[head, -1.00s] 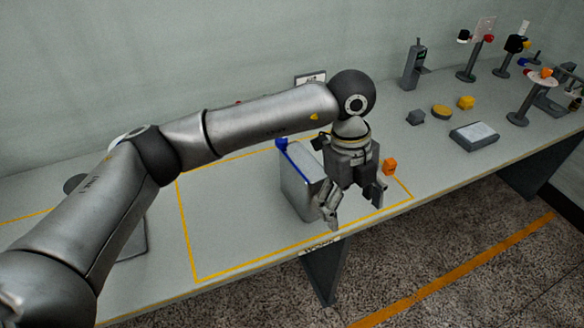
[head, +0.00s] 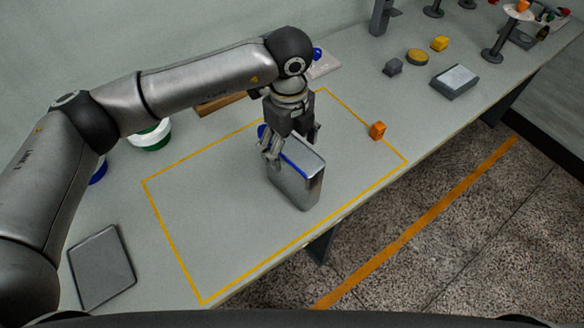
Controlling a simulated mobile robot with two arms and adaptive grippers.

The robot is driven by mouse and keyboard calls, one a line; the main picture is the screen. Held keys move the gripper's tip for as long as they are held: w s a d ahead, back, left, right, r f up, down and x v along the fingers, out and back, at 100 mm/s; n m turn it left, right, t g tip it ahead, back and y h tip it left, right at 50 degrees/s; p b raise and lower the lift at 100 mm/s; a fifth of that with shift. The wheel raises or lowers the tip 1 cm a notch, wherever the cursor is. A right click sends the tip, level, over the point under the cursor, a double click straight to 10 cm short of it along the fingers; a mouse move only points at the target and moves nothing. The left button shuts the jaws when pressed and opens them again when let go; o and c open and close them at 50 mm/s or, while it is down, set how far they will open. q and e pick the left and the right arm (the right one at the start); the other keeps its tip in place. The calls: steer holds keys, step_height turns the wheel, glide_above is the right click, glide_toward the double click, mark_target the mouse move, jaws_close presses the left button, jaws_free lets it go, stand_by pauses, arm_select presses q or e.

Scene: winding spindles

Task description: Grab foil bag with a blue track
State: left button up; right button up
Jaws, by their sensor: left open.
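The foil bag (head: 300,182) is a silvery upright block with a blue track (head: 292,163) along its top edge. It stands on the table inside the yellow outlined rectangle. My left gripper (head: 290,150) is open, pointing down at the top of the bag, with its fingers around or just above the blue track. One finger shows in front of the bag's left end and the other lies partly behind it. Whether the fingers touch the bag cannot be told. My right gripper is not in view.
An orange block (head: 378,131) sits by the rectangle's right edge. A dark flat plate (head: 101,268) lies at the left. Green and white tubs (head: 150,135) stand behind my arm. A grey scale-like box (head: 454,81) and small blocks are at the back right. The rectangle's left half is clear.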

mark_target(293, 160)
arm_select(q)
steer(key=f, duration=0.1)
steer(key=f+p, duration=0.1)
steer(key=f, duration=0.1)
steer(key=f+p, duration=0.1)
steer(key=f, duration=0.1)
steer(key=shift+s+d+f, duration=0.1)
steer(key=shift+d+f, duration=0.15)
steer(key=shift+d, duration=0.1)
steer(key=c, duration=1.1)
steer(key=shift+c, duration=0.8)
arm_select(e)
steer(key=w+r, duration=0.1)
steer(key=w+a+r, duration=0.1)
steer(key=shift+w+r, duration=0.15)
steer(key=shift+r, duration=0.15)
arm_select(q)
steer(key=shift+r, duration=0.15)
